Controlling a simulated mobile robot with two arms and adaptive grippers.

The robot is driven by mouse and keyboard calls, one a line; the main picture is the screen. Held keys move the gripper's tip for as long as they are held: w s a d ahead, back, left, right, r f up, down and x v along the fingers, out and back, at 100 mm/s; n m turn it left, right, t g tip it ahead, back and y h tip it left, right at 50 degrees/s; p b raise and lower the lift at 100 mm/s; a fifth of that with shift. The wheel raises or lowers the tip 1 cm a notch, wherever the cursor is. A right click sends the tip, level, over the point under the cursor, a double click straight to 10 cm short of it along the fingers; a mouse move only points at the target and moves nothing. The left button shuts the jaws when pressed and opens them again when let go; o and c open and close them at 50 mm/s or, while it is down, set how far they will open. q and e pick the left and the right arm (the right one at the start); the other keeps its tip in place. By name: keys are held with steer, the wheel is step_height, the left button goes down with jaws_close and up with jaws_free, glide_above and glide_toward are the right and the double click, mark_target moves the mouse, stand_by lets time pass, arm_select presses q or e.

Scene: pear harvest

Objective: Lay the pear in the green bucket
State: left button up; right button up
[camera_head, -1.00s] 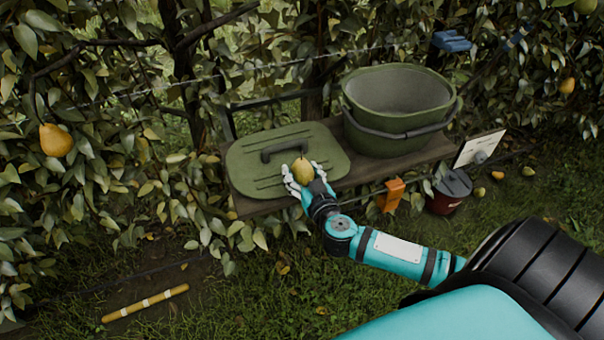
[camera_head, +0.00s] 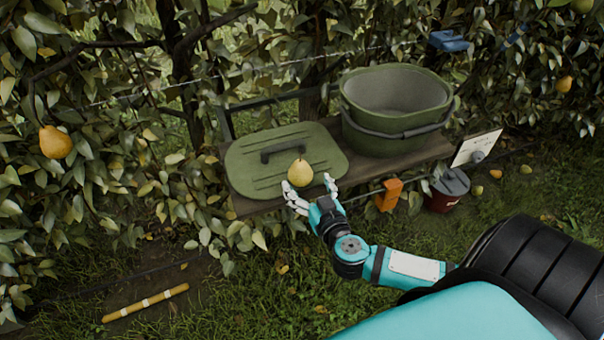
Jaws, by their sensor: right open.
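A yellow pear (camera_head: 300,173) stands upright, stem up, on the front edge of the flat green lid (camera_head: 250,172), which lies on the plank shelf. My right gripper (camera_head: 311,190) is open just in front of the pear, its white fingers spread to either side and apart from it. The green bucket (camera_head: 383,131) stands on the shelf to the right of the lid, its dark handle hanging down at the front. The visible part of its inside is empty. My left gripper is not in view.
The wooden shelf (camera_head: 408,163) ends at the right beside a white sign (camera_head: 476,148). A dark red pot (camera_head: 450,190) is on the grass. Branches and leaves crowd behind and left; one pear (camera_head: 56,142) hangs there.

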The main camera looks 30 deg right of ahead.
steer(key=v, duration=0.6)
steer(key=shift+s, duration=0.25)
